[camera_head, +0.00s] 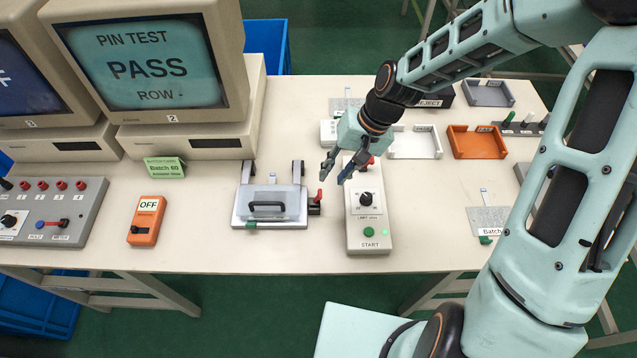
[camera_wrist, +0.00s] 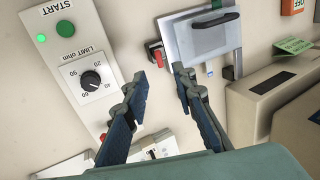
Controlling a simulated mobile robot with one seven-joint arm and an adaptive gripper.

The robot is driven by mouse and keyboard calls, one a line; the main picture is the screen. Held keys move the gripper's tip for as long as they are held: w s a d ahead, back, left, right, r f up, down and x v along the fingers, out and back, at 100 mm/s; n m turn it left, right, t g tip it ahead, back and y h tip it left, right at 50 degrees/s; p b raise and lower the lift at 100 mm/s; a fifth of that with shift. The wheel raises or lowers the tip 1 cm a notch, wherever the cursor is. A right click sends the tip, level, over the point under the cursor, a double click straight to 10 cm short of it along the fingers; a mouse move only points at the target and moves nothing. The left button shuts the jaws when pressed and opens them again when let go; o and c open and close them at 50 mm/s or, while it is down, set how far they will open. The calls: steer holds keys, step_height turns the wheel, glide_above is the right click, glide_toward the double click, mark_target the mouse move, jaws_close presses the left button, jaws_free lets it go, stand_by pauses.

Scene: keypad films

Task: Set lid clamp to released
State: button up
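The lid clamp (camera_head: 318,198) is a small red lever on a dark mount at the right side of the test fixture (camera_head: 240,217). Its red handle points up in the head view. The fixture's pale lid (camera_head: 268,193) with a black handle lies down flat. In the wrist view the red clamp (camera_wrist: 155,52) sits beside the lid (camera_wrist: 205,40), just beyond my fingertips. My gripper (camera_head: 333,174) is open and empty, above and behind the clamp, apart from it. Both fingers show in the wrist view (camera_wrist: 158,70), with a clear gap between them.
A grey box with a LIMIT dial and green START button (camera_head: 368,225) stands close to the clamp's right. An orange OFF box (camera_head: 146,221) and a green card (camera_head: 165,168) are left of the fixture. Monitors (camera_head: 150,55) stand behind left. White (camera_head: 415,142) and orange (camera_head: 477,142) trays are right.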

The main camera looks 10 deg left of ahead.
mark_target(321, 193)
steer(key=x, duration=1)
steer(key=shift+f, duration=0.1)
jaws_close()
